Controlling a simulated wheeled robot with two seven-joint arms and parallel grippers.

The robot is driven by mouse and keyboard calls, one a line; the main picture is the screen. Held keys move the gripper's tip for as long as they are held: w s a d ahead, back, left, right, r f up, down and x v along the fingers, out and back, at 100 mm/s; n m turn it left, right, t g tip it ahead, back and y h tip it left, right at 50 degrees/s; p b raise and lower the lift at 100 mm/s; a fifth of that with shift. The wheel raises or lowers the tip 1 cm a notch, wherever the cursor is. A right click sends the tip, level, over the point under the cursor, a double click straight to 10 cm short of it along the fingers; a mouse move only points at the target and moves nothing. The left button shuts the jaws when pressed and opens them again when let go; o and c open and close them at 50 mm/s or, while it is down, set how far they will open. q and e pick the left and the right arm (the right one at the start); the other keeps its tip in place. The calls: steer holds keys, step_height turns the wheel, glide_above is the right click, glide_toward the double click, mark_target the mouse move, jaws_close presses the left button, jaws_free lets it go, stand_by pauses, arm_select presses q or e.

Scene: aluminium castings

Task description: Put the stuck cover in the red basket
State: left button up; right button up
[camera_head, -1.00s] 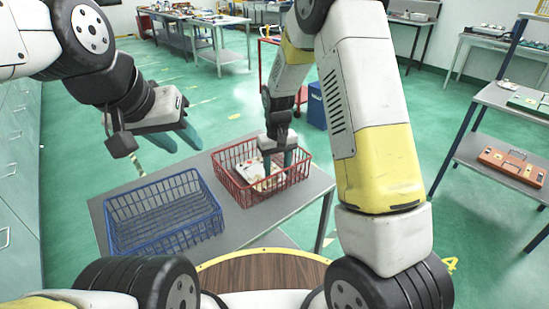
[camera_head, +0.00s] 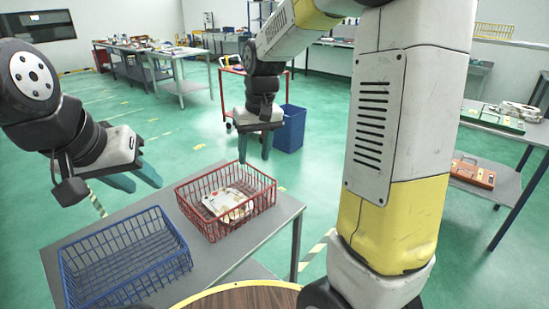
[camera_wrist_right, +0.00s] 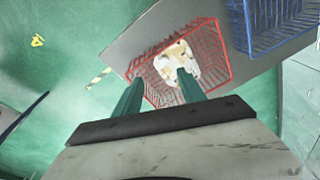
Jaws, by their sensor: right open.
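The cover (camera_head: 228,200) is a pale, whitish piece with brownish patches. It lies inside the red basket (camera_head: 212,232), and it also shows inside the basket in the right wrist view (camera_wrist_right: 172,62). My right gripper (camera_head: 256,155) is above the red basket, open and empty, its fingers pointing down. In the right wrist view its two green fingers (camera_wrist_right: 157,88) are apart, with the cover beyond them. My left gripper (camera_head: 140,181) hangs left of the red basket, above the blue basket's far side. Its green fingers are apart and nothing is between them.
The blue wire basket (camera_head: 125,258) stands empty beside the red one on a grey table (camera_head: 285,215). A blue bin (camera_head: 290,128) stands on the floor behind. An orange case (camera_head: 474,172) lies on a shelf at the right.

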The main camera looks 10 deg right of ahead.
steer(key=s+d+r+m+t, duration=0.1)
steer(key=s+d+r+t, duration=0.1)
steer(key=s, duration=0.7)
steer(key=s+d+r+m+t+y, duration=0.1)
steer(key=s+d+r+t, duration=0.1)
steer(key=s+r, duration=0.3)
steer(key=shift+s+d+r+t, duration=0.35)
steer(key=shift+s+d, duration=0.55)
steer(key=shift+s, duration=1.4)
